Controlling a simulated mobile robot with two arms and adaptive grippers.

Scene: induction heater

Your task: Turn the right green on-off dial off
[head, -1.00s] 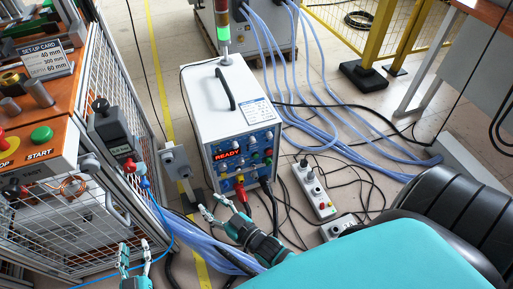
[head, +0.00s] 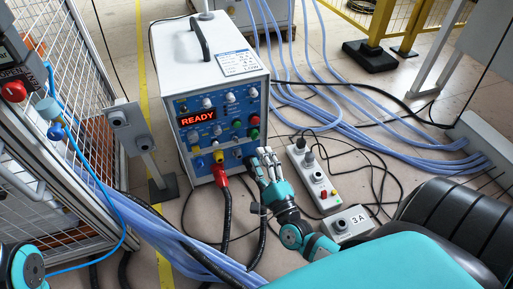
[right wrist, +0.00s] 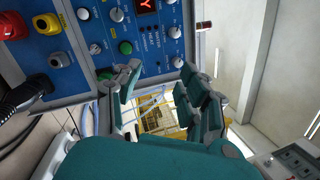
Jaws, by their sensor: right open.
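The heater (head: 204,62) is a white box with a blue front panel (head: 186,108) and a red lit READY display (head: 198,117).
A red plug (head: 220,175) with a thick black cable hangs from the panel below a yellow socket (head: 218,157). Power strips (head: 312,178) and cables lie right of the heater. A grey post box (head: 125,122) and a wire cage (head: 75,90) stand left.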

